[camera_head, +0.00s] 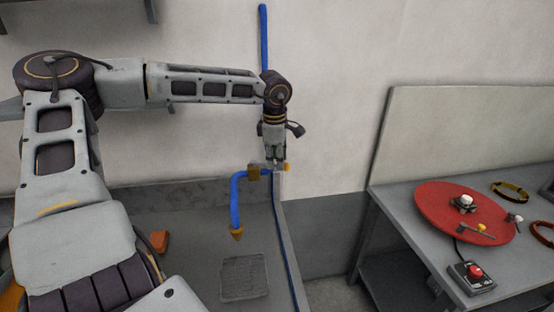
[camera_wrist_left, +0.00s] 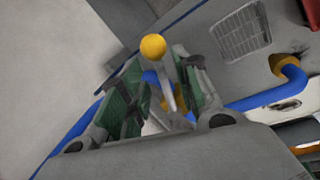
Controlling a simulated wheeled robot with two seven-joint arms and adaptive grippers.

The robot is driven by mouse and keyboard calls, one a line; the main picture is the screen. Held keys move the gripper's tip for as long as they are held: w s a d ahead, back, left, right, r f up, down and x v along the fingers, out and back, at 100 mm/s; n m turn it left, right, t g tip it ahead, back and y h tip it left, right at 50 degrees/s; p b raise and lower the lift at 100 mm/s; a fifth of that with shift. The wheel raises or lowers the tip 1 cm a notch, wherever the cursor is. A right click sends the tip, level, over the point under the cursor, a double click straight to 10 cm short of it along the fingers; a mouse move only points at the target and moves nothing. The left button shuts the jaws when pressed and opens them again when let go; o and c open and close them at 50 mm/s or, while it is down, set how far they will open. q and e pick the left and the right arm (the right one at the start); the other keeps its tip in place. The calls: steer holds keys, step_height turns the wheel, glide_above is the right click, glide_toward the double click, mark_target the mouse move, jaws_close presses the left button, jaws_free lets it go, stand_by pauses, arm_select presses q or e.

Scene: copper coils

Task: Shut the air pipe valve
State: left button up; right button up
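The blue air pipe (camera_head: 236,200) runs down the wall, bends over a grey basin and ends in a yellow nozzle (camera_head: 237,234). Its valve has a brass-coloured body (camera_head: 254,172) and a lever with a yellow ball knob (camera_head: 286,167). My left gripper (camera_head: 275,163) is at the valve, pointing down. In the left wrist view, its green-padded fingers (camera_wrist_left: 158,72) stand apart on either side of the grey lever (camera_wrist_left: 167,92), with the yellow knob (camera_wrist_left: 153,46) beyond the fingertips. I cannot tell whether either finger touches the lever. My right gripper is not in view.
The grey basin (camera_head: 276,215) holds a drain grate (camera_head: 244,278) and an orange block (camera_head: 160,241). The wall stands close behind the valve.

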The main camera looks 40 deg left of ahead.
arm_select(q)
steer(key=shift+f, duration=0.5)
jaws_close()
